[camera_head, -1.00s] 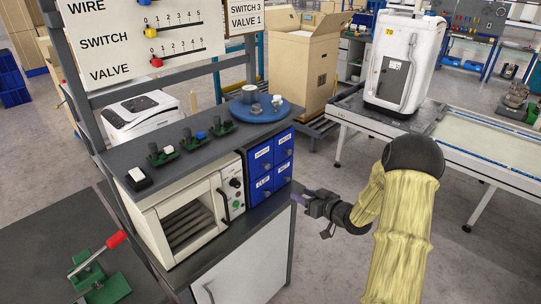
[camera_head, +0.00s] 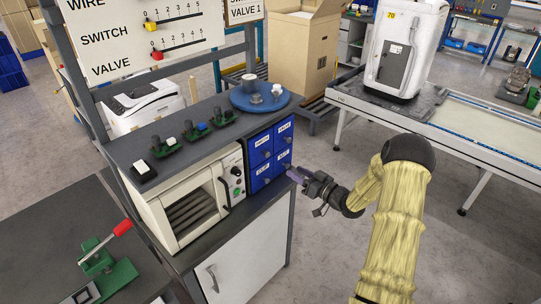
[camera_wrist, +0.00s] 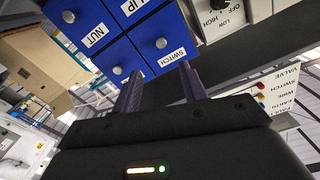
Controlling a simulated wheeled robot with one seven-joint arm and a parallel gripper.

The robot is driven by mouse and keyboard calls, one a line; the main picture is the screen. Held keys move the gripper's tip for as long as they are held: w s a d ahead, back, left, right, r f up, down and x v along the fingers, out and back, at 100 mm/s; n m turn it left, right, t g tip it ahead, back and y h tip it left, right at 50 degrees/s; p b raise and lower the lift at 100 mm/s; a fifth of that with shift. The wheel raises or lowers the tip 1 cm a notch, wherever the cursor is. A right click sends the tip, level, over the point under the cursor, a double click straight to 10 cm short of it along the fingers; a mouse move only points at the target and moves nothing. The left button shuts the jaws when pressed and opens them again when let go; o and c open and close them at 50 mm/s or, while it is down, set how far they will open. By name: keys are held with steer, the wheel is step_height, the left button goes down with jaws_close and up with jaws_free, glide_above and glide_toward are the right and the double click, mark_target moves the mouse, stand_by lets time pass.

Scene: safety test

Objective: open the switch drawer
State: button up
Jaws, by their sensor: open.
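The switch drawer (camera_head: 261,143) is the upper left one of the blue drawers in the head view, and it looks closed. In the wrist view its SWITCH label (camera_wrist: 172,57) and round grey knob (camera_wrist: 161,43) show clearly. My gripper (camera_wrist: 159,82) is open and empty, with its two purple fingers apart and pointing towards the drawer fronts. The switch knob lies beyond the fingertips, roughly in line with the gap between them, not touched. In the head view my gripper (camera_head: 292,173) is at the right front of the drawer unit.
A white oven (camera_head: 190,205) stands left of the drawers. A round blue turntable (camera_head: 266,98) sits above on the worktop. A conveyor (camera_head: 460,135) stands behind; open floor lies at right.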

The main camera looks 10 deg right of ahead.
mark_target(268, 156)
steer(key=p+x, duration=0.3)
steer(key=x, duration=0.8)
steer(key=shift+w+a, duration=0.2)
steer(key=shift+w, duration=0.05)
steer(key=shift+x, duration=0.8)
steer(key=shift+s, duration=0.15)
jaws_close()
